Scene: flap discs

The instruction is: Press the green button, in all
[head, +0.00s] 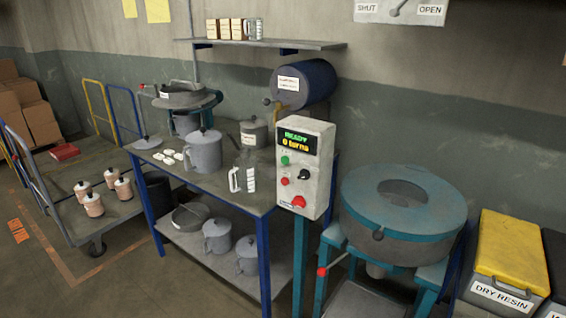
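The green button (285,160) is on the front of a pale grey control box (316,188), right of the workbench. Above it a lit display (297,140) reads "READY" and "0 turns". Below it are a small red button or light (284,181), a black knob (304,174) and a larger red button (298,201). The box stands on a teal post. Nothing covers the green button. Neither of my grippers shows in the head view.
A teal round machine (370,222) stands right of the box, with a red-tipped lever (322,271) near the post. The workbench (215,183) holds grey pots and a measuring jug (243,178). A yellow-lidded bin (512,250) is at the right, a cart (55,185) at the left.

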